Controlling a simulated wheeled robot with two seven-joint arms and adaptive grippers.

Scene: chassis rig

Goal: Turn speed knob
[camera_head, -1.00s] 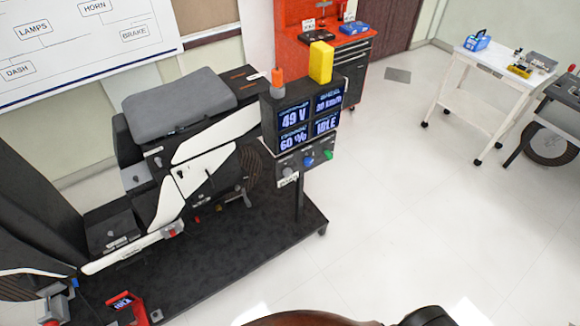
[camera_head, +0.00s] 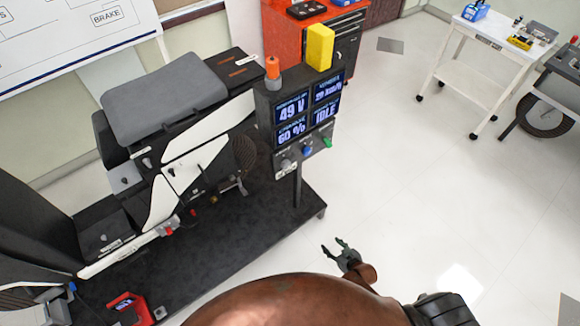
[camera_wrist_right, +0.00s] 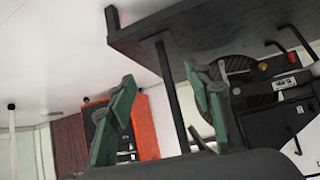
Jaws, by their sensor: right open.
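A row of small knobs sits under the lit displays of the control panel (camera_head: 305,122): a grey knob (camera_head: 287,165), a blue one (camera_head: 307,151) and a green one (camera_head: 327,142). I cannot read which is the speed knob. My right gripper (camera_head: 340,246) is open and empty, below and to the right of the panel, apart from it. In the right wrist view its green fingers (camera_wrist_right: 162,110) are spread, with the dark stand post (camera_wrist_right: 171,95) seen between them, farther off. The knobs do not show clearly there. My left gripper is not in view.
The black platform (camera_head: 225,255) carries a scooter rig with a grey seat (camera_head: 170,95). An orange beacon (camera_head: 272,68) and a yellow box (camera_head: 319,47) top the panel. A white cart (camera_head: 490,45) stands at the right. The floor right of the panel is clear.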

